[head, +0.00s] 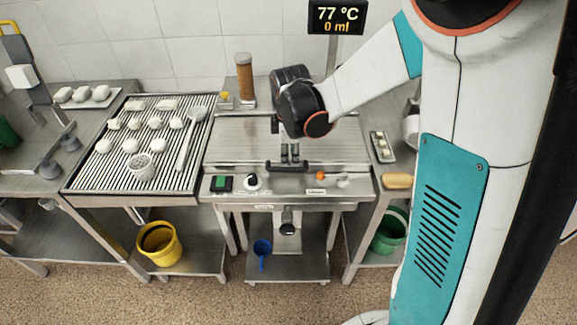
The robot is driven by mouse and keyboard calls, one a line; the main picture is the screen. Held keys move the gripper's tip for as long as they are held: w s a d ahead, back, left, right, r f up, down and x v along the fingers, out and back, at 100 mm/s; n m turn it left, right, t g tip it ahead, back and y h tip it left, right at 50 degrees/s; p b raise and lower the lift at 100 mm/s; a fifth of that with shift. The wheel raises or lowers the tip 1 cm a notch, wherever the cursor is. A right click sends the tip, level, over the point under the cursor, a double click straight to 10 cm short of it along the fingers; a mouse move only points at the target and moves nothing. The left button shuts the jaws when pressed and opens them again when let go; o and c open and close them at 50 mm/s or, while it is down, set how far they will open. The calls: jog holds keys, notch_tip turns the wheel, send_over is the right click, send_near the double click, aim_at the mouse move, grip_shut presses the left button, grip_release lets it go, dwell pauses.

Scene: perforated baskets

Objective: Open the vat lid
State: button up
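The vat is a steel unit at the middle of the head view, with a flat metal lid (235,145) lying closed on top. A black bar handle (288,167) runs along the lid's front edge. My gripper (290,155) points down at the handle from behind and above. Its two dark fingertips are at or just over the middle of the bar. I cannot tell whether they touch or grasp it. The wrist hides part of the lid's back edge.
A control panel (290,186) with a knob runs along the vat's front. A slatted draining table (85,168) with white lumps and a perforated basket (142,167) stands left. A tall brown cylinder (245,80) stands behind. A display (337,17) reads 77 °C, 0 ml. Buckets stand below.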

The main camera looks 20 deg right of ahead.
aim_at(290, 168)
jog(key=f, duration=0.2)
jog(key=f+b, duration=0.1)
jog(key=f, duration=0.1)
jog(key=w+f, duration=0.1)
jog(key=f, duration=0.1)
jog(key=shift+d+f+b, duration=0.2)
jog(key=shift+f+b, duration=0.15)
grip_shut()
